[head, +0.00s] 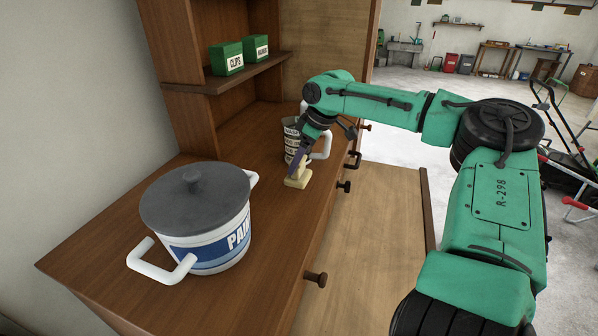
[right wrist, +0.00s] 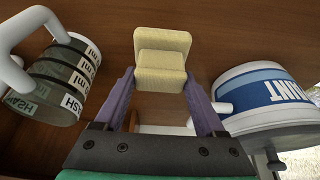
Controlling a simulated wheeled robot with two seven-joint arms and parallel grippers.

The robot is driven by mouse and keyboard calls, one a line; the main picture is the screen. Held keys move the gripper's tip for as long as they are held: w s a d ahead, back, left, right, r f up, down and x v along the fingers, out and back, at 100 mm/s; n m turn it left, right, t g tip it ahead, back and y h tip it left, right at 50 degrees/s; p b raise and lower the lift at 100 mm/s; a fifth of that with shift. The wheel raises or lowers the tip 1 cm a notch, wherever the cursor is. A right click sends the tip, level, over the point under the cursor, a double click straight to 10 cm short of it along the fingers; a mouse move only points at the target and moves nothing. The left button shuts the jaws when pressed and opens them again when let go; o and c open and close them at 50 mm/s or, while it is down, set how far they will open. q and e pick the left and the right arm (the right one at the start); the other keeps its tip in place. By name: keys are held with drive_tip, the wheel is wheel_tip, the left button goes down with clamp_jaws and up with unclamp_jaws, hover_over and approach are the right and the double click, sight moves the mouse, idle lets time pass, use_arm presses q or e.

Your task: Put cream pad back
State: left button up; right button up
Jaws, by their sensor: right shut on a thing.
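The cream pad (head: 297,181) is at the wooden counter top, near its front edge and just in front of the grey banded mug. My right gripper (head: 300,163) reaches down from above and is shut on it. In the right wrist view the cream pad (right wrist: 160,72) sits between the tips of the two purple fingers, with a wider block beyond a smaller one. I cannot tell whether its underside touches the counter. My left gripper is not in view.
A white paint pot (head: 205,225) with a grey lid stands on the counter at the left. The banded mug (head: 292,140) with white handles is close behind my right gripper. Green boxes (head: 227,58) sit on a shelf above. Drawer knobs (head: 318,279) stick out along the front.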

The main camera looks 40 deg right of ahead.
sight(298, 174)
wheel_tip(298, 174, down, 4)
drive_tip(key=shift+w+a+f+p, duration=0.1)
drive_tip(key=shift+p, duration=0.75)
drive_tip(key=shift+w+f, duration=0.1)
drive_tip(key=shift+f, duration=0.15)
drive_tip(key=o, duration=1.6)
drive_tip(key=shift+f+b, duration=0.2)
drive_tip(key=shift+b, duration=0.2)
drive_tip(key=b+v, duration=0.3)
drive_tip(key=v, duration=0.2)
drive_tip(key=shift+r, duration=0.1)
drive_tip(key=b+v, duration=0.1)
drive_tip(key=v, duration=0.8)
drive_tip(key=shift+r, duration=0.3)
